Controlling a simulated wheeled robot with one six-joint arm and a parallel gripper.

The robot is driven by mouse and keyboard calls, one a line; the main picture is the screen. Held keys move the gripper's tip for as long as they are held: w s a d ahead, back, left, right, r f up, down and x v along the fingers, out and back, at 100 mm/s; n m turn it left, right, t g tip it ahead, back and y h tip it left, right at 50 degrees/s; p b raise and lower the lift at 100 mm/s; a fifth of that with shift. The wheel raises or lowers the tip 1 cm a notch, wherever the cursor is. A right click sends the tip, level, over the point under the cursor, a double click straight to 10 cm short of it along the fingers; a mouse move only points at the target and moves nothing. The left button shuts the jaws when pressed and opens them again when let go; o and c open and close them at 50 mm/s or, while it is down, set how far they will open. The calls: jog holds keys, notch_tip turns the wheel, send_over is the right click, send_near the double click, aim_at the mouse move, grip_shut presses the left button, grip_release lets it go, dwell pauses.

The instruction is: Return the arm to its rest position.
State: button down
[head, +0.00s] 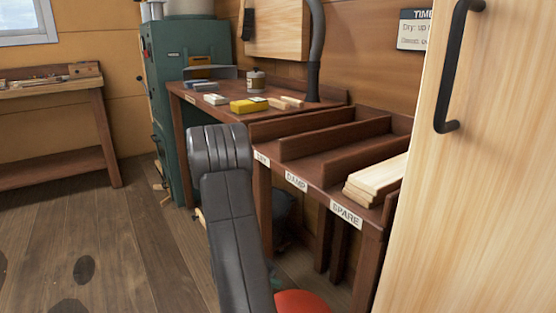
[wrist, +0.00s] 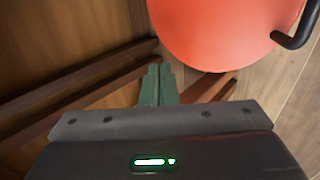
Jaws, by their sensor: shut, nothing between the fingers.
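My arm (head: 228,220) shows in the head view as dark grey links in the lower middle, rising in front of the brown rack. My gripper (wrist: 158,88) shows in the wrist view, its green fingers together with nothing between them. In the head view I cannot make out the gripper. A smooth red rounded surface (wrist: 225,30) lies just beyond the fingertips in the wrist view. A red surface (head: 302,302) also shows at the bottom of the head view; I cannot tell if it is part of me.
The slotted rack (head: 325,170) stands right of my arm, with pale boards (head: 376,178) in the slot labelled SPARE. A pale door (head: 480,180) with a black handle (head: 450,75) is close on the right. A workbench (head: 215,108) stands behind. The floor (head: 90,240) at left is clear.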

dwell(0.3)
jog(key=s+a+r+p, duration=0.3)
jog(key=s+a, duration=0.1)
jog(key=a, duration=0.2)
jog(key=d+r+b+x, duration=0.1)
jog(key=b+x, duration=0.2)
jog(key=x, duration=0.5)
jog(key=w+d+r, duration=0.7)
jog(key=d+r, duration=0.1)
jog(key=d, duration=0.1)
jog(key=shift+d+r, duration=0.3)
jog(key=shift+d, duration=0.1)
jog(key=shift+r, duration=0.1)
